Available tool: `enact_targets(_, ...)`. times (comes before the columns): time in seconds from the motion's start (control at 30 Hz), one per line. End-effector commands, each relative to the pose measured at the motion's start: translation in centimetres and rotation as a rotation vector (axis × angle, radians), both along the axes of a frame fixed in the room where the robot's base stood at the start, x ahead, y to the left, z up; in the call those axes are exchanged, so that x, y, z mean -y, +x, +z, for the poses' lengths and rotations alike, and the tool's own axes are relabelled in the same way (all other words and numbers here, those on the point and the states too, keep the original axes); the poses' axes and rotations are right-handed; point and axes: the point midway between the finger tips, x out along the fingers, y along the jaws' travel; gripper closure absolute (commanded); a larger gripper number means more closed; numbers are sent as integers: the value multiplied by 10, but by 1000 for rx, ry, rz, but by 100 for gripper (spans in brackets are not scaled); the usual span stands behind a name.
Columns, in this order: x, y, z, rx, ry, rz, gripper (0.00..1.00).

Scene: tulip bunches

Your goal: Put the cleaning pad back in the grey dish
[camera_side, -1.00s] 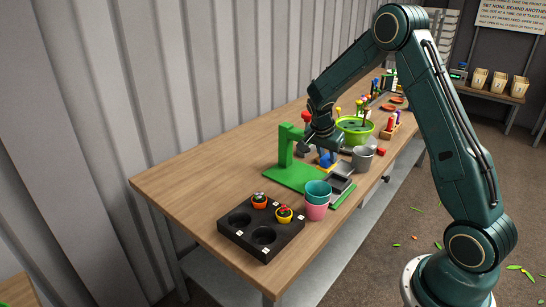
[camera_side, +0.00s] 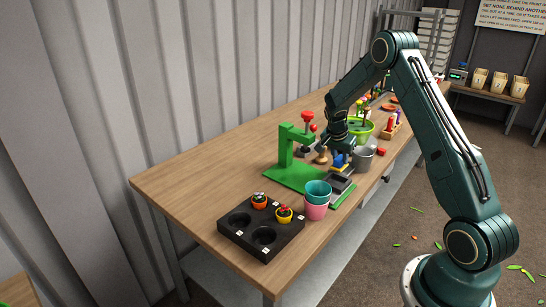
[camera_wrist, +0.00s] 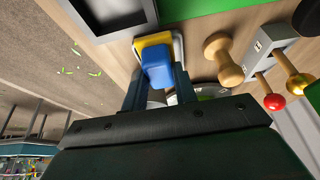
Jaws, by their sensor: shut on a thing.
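The cleaning pad has a blue grip and a yellow base; it shows in the side view (camera_side: 340,160) and in the wrist view (camera_wrist: 157,67). My gripper (camera_side: 341,152) is shut on the blue grip, with a finger on each side in the wrist view (camera_wrist: 159,80). A small grey dish shows as a pale rim (camera_wrist: 179,46) around the yellow base; in the side view its edge (camera_side: 348,169) is just under the pad. The pad is over or in this dish; I cannot tell whether it touches the bottom, which the pad hides.
A dark rectangular tray (camera_side: 340,183) lies close by, in front of the pad. Stacked pots (camera_side: 317,198) stand nearer the camera.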

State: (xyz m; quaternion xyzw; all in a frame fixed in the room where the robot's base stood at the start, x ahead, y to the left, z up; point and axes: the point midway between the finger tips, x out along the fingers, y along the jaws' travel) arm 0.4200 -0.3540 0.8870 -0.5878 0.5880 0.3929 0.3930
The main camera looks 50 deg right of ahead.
Motion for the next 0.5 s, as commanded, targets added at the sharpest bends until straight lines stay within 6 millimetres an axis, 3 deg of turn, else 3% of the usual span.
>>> enact_targets(0.27, 5, 0, -3, 0, 0, -1, 93)
enact_targets(0.5, 29, 0, -16, 0, 0, -2, 93)
